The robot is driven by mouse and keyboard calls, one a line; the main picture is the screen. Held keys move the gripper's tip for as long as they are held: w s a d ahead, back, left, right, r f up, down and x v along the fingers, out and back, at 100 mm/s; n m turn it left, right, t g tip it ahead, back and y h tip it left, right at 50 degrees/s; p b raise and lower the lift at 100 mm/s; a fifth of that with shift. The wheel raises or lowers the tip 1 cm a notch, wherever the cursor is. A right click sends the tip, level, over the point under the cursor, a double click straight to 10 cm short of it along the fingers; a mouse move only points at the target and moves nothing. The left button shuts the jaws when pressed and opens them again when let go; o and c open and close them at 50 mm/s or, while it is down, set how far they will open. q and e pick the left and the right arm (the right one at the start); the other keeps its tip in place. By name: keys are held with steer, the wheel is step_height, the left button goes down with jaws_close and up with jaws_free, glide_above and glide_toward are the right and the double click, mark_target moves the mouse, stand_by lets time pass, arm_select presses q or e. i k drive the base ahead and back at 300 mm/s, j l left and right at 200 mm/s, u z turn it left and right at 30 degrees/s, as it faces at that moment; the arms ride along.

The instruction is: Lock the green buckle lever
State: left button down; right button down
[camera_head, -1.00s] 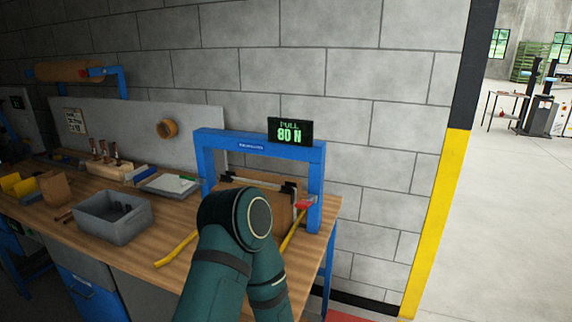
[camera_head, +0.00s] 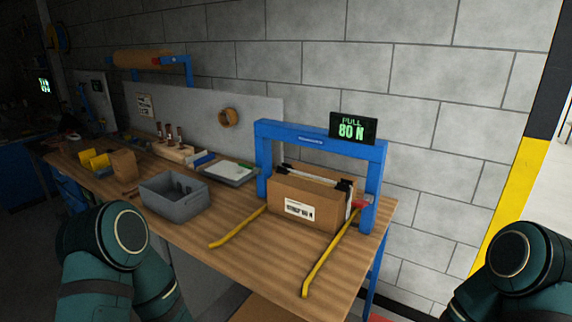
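No green buckle lever can be made out in the head view. A cardboard box (camera_head: 304,203) stands on the bench under a blue frame (camera_head: 322,141), with black clips and a pale strip along its top. Yellow straps lie on the bench at its left (camera_head: 238,228) and right (camera_head: 329,255). A small red part (camera_head: 361,203) sits by the frame's right post. My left arm shows at the lower left and my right arm at the lower right, both well in front of the box. Neither gripper is in view.
The wooden bench (camera_head: 262,252) also holds a grey bin (camera_head: 174,194), a tray with white paper (camera_head: 229,172), a tool block (camera_head: 178,150) and yellow bins (camera_head: 94,160). A display (camera_head: 353,127) reads "PULL 80 N". Bare bench lies in front of the box.

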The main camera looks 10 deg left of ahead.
mark_target(245, 166)
steer(key=i+j+z, duration=0.1)
steer(key=j, duration=0.3)
steer(key=i+j, duration=0.2)
steer(key=j, duration=0.25)
steer(key=i+j+z, duration=0.15)
steer(key=j, duration=0.25)
steer(key=i+j, duration=0.1)
steer(key=j, duration=0.35)
steer(key=z, duration=0.05)
